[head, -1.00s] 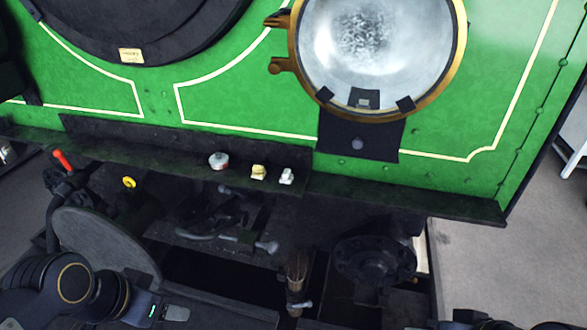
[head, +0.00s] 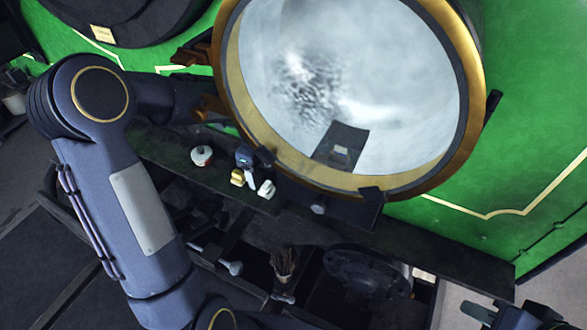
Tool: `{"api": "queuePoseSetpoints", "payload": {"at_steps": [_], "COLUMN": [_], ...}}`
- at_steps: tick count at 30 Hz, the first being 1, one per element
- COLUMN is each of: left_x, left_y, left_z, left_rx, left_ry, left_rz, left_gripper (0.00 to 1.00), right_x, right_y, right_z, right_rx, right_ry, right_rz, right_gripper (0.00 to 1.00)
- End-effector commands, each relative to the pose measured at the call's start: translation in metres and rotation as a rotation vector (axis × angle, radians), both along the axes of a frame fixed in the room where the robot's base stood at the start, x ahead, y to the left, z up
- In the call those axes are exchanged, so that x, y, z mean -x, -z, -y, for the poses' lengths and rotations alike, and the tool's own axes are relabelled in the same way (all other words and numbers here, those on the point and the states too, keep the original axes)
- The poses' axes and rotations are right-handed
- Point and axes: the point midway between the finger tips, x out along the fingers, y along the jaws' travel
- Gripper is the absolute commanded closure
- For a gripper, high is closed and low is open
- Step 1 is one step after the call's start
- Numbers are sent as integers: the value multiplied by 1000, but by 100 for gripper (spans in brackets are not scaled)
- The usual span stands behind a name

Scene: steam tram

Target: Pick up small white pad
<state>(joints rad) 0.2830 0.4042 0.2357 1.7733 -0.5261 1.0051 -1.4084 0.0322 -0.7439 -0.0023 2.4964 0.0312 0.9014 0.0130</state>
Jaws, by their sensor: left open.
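The small white pad (head: 267,189) lies on the dark ledge (head: 420,240) below the large round lamp in the head view. My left gripper (head: 256,170) is open just above and to the left of the pad, pointing down at the ledge. I cannot tell whether its fingers touch the pad. My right gripper (head: 490,315) shows only partly at the bottom right corner, far from the pad, and its jaws are unclear.
The brass-rimmed lamp (head: 345,90) overhangs the ledge just behind the gripper.

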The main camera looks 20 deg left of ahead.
Motion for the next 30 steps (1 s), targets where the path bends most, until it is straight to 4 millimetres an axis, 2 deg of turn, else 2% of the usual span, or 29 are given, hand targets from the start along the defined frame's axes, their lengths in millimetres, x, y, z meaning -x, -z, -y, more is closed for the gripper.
{"api": "queuePoseSetpoints", "payload": {"at_steps": [5,11,21,30], "left_x": [-5,-5,-8,-8], "left_y": [10,32,77,83], "left_z": [-1,0,0,0], "left_rx": [-2,-2,-2,-3], "left_ry": [51,51,50,48], "left_rz": [-14,-14,-14,-11], "left_gripper": [38,38,38,38], "right_x": [0,0,0,0], "right_y": [-4,-7,-20,-20], "right_z": [0,0,0,0], "right_rx": [0,0,0,0], "right_ry": [0,0,0,0], "right_rz": [-1,-1,-1,-1], "right_gripper": [71,71,71,71]}}
